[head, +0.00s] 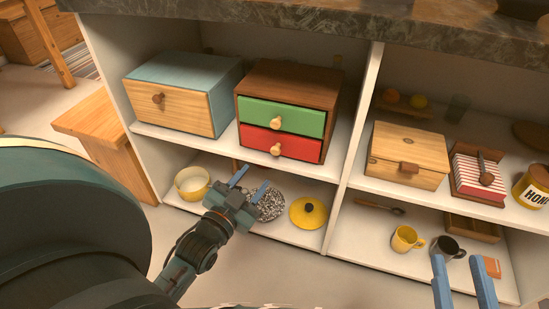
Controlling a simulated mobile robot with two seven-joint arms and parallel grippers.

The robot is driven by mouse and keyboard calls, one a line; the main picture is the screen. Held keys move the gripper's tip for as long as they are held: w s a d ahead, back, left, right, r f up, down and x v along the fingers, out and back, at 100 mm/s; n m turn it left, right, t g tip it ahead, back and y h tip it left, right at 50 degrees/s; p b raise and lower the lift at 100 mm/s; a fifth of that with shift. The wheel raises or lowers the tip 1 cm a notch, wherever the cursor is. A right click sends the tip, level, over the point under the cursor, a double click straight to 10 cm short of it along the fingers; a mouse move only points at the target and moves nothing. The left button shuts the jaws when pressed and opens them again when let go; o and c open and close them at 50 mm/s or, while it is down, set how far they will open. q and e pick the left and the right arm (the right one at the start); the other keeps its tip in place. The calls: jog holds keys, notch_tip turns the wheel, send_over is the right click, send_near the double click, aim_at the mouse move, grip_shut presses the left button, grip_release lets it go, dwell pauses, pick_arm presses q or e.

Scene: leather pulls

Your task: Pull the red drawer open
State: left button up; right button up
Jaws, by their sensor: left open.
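The red drawer (298,150) is the lower drawer of a brown wooden cabinet on the upper shelf. Its front looks flush with the cabinet, and a round light wooden knob (276,149) sits at its middle. A green drawer (300,119) with a similar knob is directly above. My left gripper (254,177) is open and empty, below and to the left of the red drawer's knob, and apart from it. My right gripper (458,258) shows only its two blue fingers at the bottom right edge; they are spread apart with nothing visible between them.
A blue-topped box (190,98) stands left of the cabinet; the white divider (352,130) stands right. On the lower shelf are a yellow pot (193,183), a speckled plate (268,204) and a yellow lid (309,212). The space before the red drawer looks clear.

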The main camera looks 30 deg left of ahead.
aim_at(274, 152)
pick_arm(q)
jog(key=w+b, duration=0.1)
jog(key=w, duration=0.2)
jog(key=w+b, duration=0.1)
jog(key=w, duration=0.5)
jog(key=shift+w+a+f+b, duration=0.1)
jog(key=shift+a+f+b, duration=0.05)
jog(key=shift+a+b, duration=0.25)
jog(key=shift+w, duration=0.4)
pick_arm(e)
jog(key=r+n+y, duration=0.1)
jog(key=w+r+n+t+y, duration=0.1)
jog(key=r, duration=0.1)
jog(key=shift+d+t, duration=0.1)
jog(key=shift+t, duration=0.2)
pick_arm(q)
grip_shut()
